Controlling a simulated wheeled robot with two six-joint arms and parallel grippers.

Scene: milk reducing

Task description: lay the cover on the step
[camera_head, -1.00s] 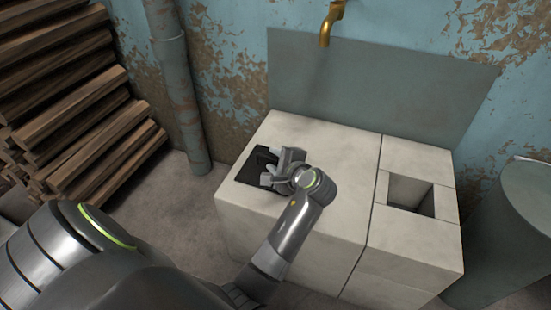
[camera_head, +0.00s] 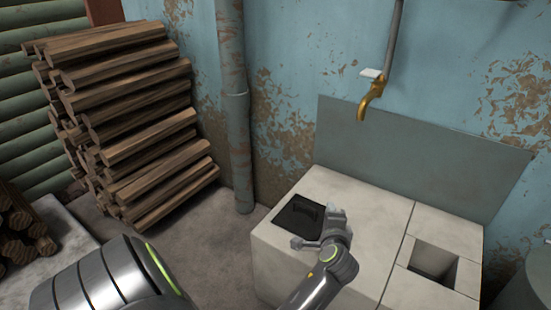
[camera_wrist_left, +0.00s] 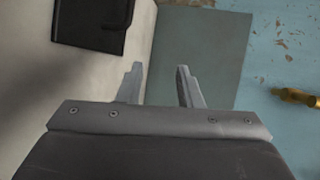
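The cover (camera_head: 300,218) is a dark, square plate with a raised handle. It lies flat on the left part of the pale stone block (camera_head: 345,192). Its lower right edge is partly hidden by my gripper in the head view. In the left wrist view the cover (camera_wrist_left: 92,22) shows at the top left, outside the fingers. My left gripper (camera_head: 319,229) is just right of the cover, above the block. Its two fingers (camera_wrist_left: 160,85) are apart with nothing between them. My right gripper is in neither view. I cannot tell which surface is the step.
A square opening (camera_head: 433,262) is in the block's right part. A brass tap (camera_head: 370,98) hangs above, in front of a grey back panel (camera_head: 400,160). A pipe (camera_head: 238,150) and a log stack (camera_head: 130,110) stand to the left. A metal vessel (camera_head: 528,288) is at the lower right.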

